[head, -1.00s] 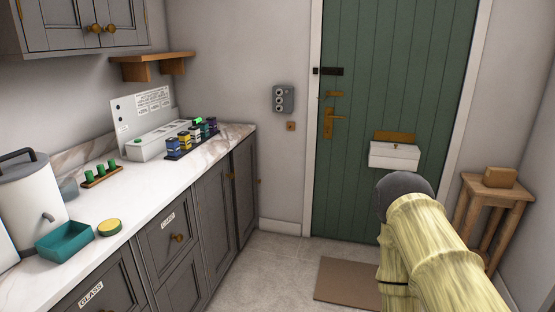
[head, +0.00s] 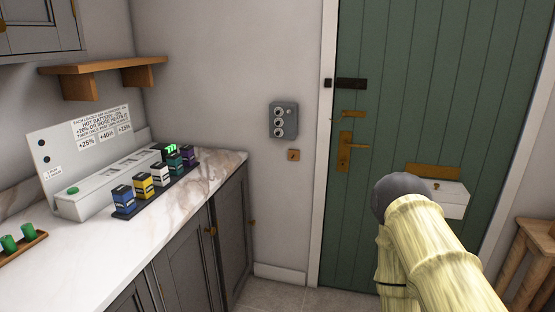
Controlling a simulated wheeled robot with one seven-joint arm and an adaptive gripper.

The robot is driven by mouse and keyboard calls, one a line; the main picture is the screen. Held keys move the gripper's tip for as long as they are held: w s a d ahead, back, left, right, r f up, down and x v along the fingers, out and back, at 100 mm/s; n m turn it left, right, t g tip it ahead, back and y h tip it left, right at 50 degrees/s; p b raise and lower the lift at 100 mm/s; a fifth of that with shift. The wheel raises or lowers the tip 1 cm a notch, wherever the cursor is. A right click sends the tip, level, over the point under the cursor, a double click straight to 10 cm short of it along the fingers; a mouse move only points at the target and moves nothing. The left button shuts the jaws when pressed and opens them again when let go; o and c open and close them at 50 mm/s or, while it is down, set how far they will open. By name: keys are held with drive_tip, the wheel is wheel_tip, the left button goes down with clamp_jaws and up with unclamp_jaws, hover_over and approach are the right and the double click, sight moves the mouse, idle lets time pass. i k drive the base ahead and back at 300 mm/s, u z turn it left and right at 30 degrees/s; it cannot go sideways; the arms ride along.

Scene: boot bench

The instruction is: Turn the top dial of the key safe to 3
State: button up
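The key safe (head: 284,120) is a small grey box fixed to the wall, left of the green door. It has several round dials stacked in a column. The top dial (head: 278,111) is a pale disc; its number is too small to read. My arm, in a pale yellow sleeve with a dark grey end, reaches up from the lower right in front of the door. My gripper does not show in the head view, and nothing is seen touching the key safe.
A marble counter (head: 205,180) on the left holds a charger with coloured batteries. A wooden shelf (head: 105,68) juts from the wall above. A white letter box (head: 452,199) sticks out from the green door (head: 410,90). A wooden stool (head: 535,262) stands at right.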

sight(279, 111)
drive_tip(key=i, duration=0.4)
drive_tip(key=u, duration=0.45)
drive_tip(key=k, duration=1.15)
drive_tip(key=z, duration=0.45)
drive_tip(key=i, duration=1.35)
drive_tip(key=u, duration=0.6)
